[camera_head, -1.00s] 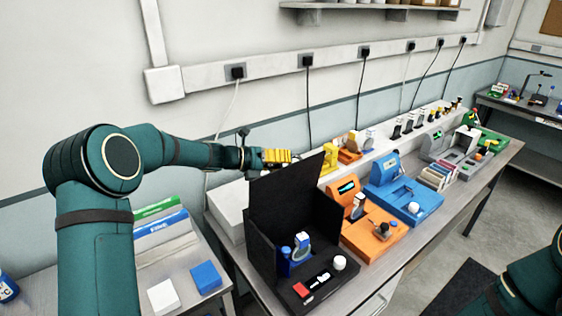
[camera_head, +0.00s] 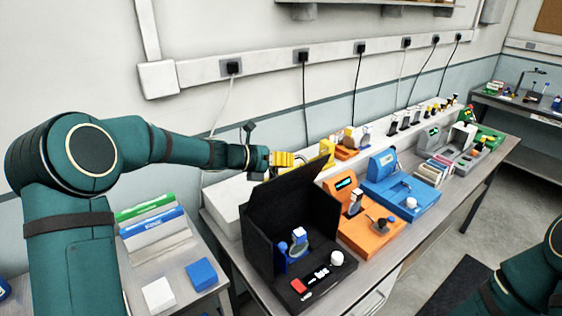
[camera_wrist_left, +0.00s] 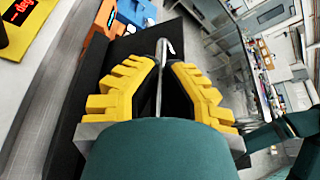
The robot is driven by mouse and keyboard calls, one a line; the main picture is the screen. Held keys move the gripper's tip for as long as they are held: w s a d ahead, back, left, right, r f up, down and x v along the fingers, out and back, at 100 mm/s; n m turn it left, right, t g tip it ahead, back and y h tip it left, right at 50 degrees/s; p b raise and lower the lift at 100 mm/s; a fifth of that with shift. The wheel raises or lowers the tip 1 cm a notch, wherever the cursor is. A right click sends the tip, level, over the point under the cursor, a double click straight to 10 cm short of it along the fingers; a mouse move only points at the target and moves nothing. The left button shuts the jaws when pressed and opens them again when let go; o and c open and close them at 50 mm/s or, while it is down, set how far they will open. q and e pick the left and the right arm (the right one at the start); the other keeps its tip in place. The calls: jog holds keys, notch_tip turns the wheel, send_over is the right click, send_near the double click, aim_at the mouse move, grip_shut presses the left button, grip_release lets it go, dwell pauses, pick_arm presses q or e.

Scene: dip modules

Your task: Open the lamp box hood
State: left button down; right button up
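The black lamp box (camera_head: 252,232) stands on the bench with its black hood (camera_head: 293,195) raised at a slant. My left gripper (camera_head: 285,159), with yellow fingers, is at the hood's upper edge. The black hood also shows there, beside the fingers (camera_wrist_left: 92,92). The exact contact is hidden. My right gripper is out of view.
An orange module (camera_head: 372,232) and a blue module (camera_head: 420,199) stand right of the box. A white block (camera_head: 158,294) and blue block (camera_head: 202,273) lie on the side table at left. The wall with plugs and cables is close behind the bench.

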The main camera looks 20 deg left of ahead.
pick_arm(q)
jog(key=shift+a+f, duration=0.1)
jog(key=shift+f, duration=0.05)
jog(key=c, duration=1)
grip_release()
jog(key=shift+w, duration=0.15)
jog(key=v, duration=1.2)
